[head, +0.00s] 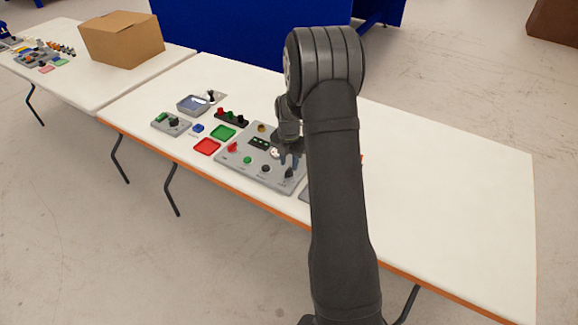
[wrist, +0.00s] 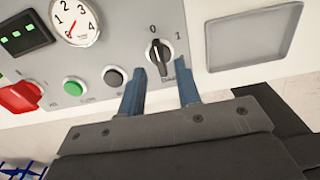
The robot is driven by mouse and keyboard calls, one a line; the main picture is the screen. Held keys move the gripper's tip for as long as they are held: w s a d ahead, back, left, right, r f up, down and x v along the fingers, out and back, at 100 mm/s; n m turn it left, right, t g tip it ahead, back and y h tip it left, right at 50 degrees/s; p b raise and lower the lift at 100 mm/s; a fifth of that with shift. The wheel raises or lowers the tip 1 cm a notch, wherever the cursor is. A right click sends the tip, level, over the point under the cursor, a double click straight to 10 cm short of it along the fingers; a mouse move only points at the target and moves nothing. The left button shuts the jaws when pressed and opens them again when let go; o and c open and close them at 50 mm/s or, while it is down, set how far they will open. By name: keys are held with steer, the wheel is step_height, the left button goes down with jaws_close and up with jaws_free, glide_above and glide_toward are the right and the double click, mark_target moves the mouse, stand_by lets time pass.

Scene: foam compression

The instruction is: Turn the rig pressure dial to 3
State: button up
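The grey rig panel (head: 240,167) lies on the white table. In the wrist view it carries a round white gauge (wrist: 76,20) numbered 1 to 4 in the visible part, with a red needle; the gauge is cut off by the top edge. A black rotary knob (wrist: 158,56) marked 0 and 1 sits to its lower right, its white line pointing up near the 0. My gripper (wrist: 161,68) is open, with its blue-grey fingertips at either side of this knob's lower part. I cannot tell whether they touch it. In the head view my gripper (head: 290,158) is over the panel's right part.
A red knob (wrist: 20,98), a green button (wrist: 74,86), a black button (wrist: 113,76) and a green-lit display (wrist: 25,36) share the panel. Red (head: 207,147) and green (head: 222,132) trays lie left of it. The table's right side is clear.

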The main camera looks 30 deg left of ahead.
mark_target(289, 172)
steer(key=shift+f, duration=1.3)
jaws_close()
